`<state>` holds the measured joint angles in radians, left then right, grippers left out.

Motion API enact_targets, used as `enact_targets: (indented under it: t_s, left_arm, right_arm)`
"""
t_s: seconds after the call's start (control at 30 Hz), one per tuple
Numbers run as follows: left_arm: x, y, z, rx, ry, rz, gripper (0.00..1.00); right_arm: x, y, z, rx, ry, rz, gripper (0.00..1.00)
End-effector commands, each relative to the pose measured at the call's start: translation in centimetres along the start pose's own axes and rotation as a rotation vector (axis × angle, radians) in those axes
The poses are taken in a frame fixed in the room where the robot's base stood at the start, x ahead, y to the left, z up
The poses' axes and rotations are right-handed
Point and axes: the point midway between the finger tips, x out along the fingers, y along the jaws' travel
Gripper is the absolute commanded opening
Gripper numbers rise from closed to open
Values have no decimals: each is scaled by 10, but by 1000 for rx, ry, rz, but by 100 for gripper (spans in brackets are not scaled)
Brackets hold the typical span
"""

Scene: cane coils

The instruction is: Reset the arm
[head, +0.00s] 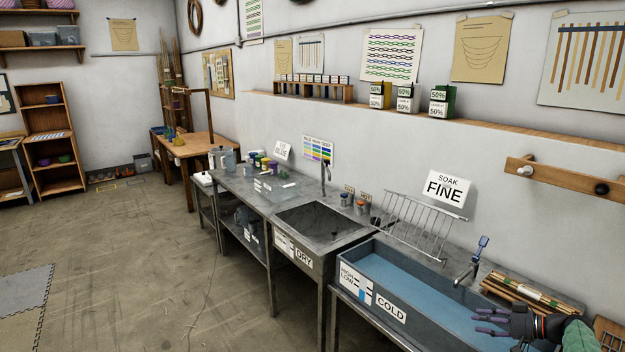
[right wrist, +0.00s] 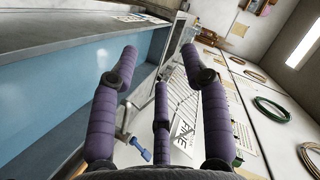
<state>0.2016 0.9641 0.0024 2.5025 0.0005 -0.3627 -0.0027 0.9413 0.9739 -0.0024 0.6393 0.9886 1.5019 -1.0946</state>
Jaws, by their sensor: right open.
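My right gripper (head: 486,320) shows at the lower right of the head view, over the right part of the water-filled trough (head: 395,250) labelled COLD. In the right wrist view its purple padded fingers (right wrist: 152,75) are spread apart with nothing between them. The blue inside of the trough (right wrist: 70,90) lies to the left of the fingers there. My left gripper is not in view.
A tap (head: 467,268) and a wire rack (head: 415,228) stand behind the trough. A bundle of canes (head: 527,290) lies beside my right gripper. A dry sink (head: 320,222) is further left.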

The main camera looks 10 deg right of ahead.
Motion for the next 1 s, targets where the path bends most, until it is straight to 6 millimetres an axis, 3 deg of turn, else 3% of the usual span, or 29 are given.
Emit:
enact_targets:
  t_s: [0.27, 0.43, 0.6, 0.7, 0.83, 1.0]
  left_arm:
    - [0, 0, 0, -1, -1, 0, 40]
    - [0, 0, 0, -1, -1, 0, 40]
    - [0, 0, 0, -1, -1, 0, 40]
    - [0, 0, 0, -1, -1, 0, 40]
    - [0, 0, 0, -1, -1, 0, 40]
    - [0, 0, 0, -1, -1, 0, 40]
  right_arm:
    - [66, 18, 42, 168, -85, 61, 46]
    - [125, 25, 93, 305, -181, 131, 46]
    - [197, 18, 181, 447, -332, 253, 46]
    - [229, 5, 238, 496, -421, 334, 46]
    - [257, -20, 311, 521, -528, 435, 46]
    - [274, -64, 400, 495, -641, 545, 46]
